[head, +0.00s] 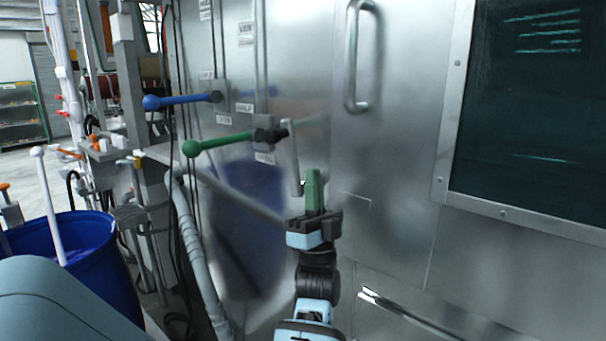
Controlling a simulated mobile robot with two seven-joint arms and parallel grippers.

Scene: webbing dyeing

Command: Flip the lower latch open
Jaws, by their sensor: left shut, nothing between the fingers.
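A grey bar (292,158) hangs almost straight down from a dark pivot beside the door seam; it looks like a latch, but I cannot tell for sure that it is the lower one. My left gripper (313,183) points up in front of the steel panel, with its green fingers shut and empty. It is just right of the bar's lower end in the picture; I cannot tell whether they touch. My right gripper is out of view.
A green-knobbed lever (220,142) and a blue-knobbed lever (182,100) stick out left. The steel door has a vertical handle (351,60) and a dark window (530,110). A blue barrel (88,240) stands at lower left, near a grey hose (195,260).

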